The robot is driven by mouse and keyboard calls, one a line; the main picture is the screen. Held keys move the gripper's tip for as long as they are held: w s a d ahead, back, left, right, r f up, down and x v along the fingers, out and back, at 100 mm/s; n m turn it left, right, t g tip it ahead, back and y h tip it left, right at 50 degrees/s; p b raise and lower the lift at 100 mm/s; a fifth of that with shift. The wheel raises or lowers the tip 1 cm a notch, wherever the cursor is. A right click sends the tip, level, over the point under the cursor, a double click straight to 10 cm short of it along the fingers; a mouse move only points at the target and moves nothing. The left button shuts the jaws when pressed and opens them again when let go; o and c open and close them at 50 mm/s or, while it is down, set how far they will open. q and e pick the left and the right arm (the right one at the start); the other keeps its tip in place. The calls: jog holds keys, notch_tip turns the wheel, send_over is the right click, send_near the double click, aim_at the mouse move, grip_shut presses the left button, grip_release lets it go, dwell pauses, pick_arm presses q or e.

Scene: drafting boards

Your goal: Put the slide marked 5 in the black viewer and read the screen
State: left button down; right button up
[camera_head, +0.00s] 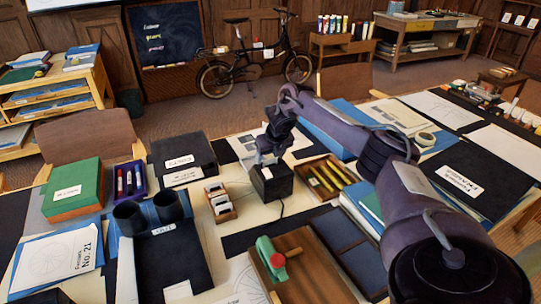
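A small black box with a white label, which looks like the black viewer (271,184), stands on the middle of the table with a cord beside it. A small wooden rack (226,215) to its left holds several white-framed slides (214,187). Their numbers are too small to read. My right arm reaches in from the right, and my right gripper (268,160) points down at the top of the black box. I cannot tell whether its fingers touch the box, or whether they are open or hold a slide. No lit screen is visible. My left gripper is not in view.
A wooden tray of yellow sticks (325,178) lies right of the black box. Two dark cylinders (149,213), a green box (73,189) and a dark box (183,158) crowd the left.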

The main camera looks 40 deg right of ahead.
jog(key=shift+o, duration=0.6)
jog(key=d+v, duration=0.1)
jog(key=v, duration=0.6)
jog(key=shift+a+r+b, duration=0.3)
jog(key=shift+a+r, duration=0.1)
jog(key=shift+a, duration=0.15)
jog(key=shift+s, duration=0.1)
